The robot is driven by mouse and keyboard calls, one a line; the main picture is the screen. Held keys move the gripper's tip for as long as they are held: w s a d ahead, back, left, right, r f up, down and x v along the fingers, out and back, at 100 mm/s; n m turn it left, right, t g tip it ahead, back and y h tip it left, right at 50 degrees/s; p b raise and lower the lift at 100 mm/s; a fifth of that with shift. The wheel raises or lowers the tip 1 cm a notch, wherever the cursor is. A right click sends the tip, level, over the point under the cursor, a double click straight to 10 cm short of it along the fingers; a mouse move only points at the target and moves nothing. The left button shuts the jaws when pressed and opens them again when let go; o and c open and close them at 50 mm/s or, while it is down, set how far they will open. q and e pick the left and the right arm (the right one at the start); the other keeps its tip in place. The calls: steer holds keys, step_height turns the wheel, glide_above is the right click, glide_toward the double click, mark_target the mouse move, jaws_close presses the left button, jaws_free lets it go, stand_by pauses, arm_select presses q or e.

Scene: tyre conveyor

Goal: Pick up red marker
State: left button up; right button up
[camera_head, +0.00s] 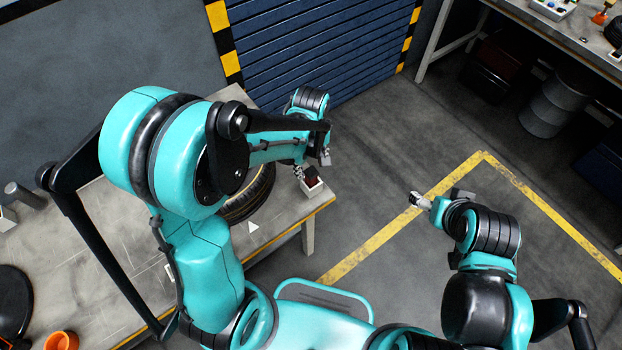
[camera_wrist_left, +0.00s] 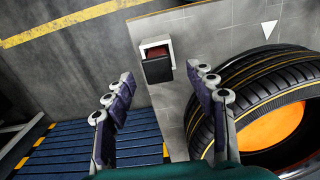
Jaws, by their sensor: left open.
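A small dark block with a red top, which looks like the red marker (camera_wrist_left: 157,52), sits in a white square holder (camera_wrist_left: 146,43) at the table's edge. In the head view the red piece (camera_head: 311,181) shows just beyond my left gripper (camera_head: 312,164). In the left wrist view my left gripper (camera_wrist_left: 162,80) is open, with its fingers apart on either side of the line toward the block. The fingers do not appear to touch it. My right gripper (camera_head: 416,199) hangs over the floor, away from the table; its jaws are too small to read.
A tyre (camera_wrist_left: 262,84) with an orange centre lies on the grey table (camera_head: 90,240) beside the holder. A white triangle mark (camera_wrist_left: 270,29) is on the tabletop. An orange cup (camera_head: 62,341) stands at the lower left. A second workbench (camera_head: 560,38) is at the upper right.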

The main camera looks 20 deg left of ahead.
mark_target(311, 172)
arm_select(q)
steer(key=f, duration=0.2)
steer(key=f+b, duration=0.1)
steer(key=f, duration=0.1)
steer(key=shift+w+f, duration=0.2)
steer(key=shift+f, duration=0.15)
steer(key=shift+r, duration=0.1)
jaws_close()
